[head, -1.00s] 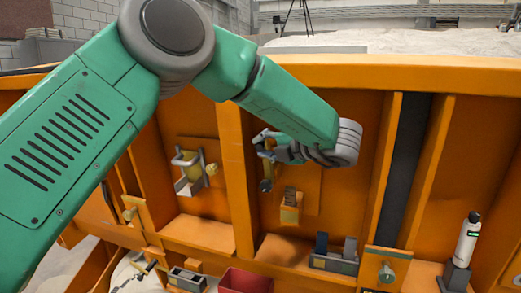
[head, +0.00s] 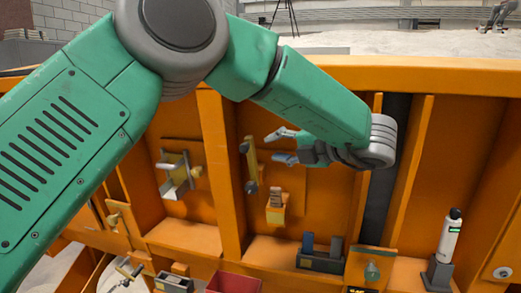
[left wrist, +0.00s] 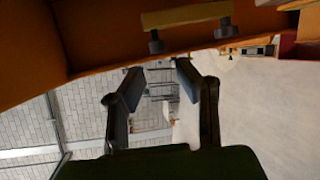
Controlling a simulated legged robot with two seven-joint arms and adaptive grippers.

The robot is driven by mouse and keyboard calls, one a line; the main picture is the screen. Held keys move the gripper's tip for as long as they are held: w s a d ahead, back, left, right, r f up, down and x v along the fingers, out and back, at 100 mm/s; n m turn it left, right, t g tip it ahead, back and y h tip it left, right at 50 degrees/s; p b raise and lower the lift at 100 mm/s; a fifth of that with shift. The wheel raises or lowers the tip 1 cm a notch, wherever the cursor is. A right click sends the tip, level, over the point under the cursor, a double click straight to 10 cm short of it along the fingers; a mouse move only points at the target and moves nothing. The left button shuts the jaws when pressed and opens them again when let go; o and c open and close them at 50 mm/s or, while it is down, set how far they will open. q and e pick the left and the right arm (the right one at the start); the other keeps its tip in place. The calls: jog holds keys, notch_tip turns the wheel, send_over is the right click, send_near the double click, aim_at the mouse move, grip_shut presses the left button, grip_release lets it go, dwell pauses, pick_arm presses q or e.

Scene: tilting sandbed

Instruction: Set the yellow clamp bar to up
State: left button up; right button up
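The yellow clamp bar (head: 251,164) stands nearly upright on the orange back panel in the head view, with a grey knob near each end. In the left wrist view the yellow clamp bar (left wrist: 187,15) lies across the top of the picture, with two dark knobs below it. My left gripper (head: 272,147) is to the right of the bar, its two fingers apart and pointing left towards it. A gap shows between fingertips and bar. The wrist view shows the left gripper (left wrist: 158,70) open with nothing between its fingers. My right gripper is not in view.
A grey bracket (head: 176,175) is on the panel left of an upright orange rib (head: 220,165). A small yellow block (head: 276,206) sits below the gripper. A grey holder (head: 320,259), a red bin (head: 234,283) and a white cylinder (head: 450,236) stand lower down.

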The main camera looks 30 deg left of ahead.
pick_arm(q)
jog(key=v, duration=0.3)
jog(key=shift+d, duration=0.2)
jog(key=shift+a, duration=0.1)
jog(key=shift+a, duration=0.1)
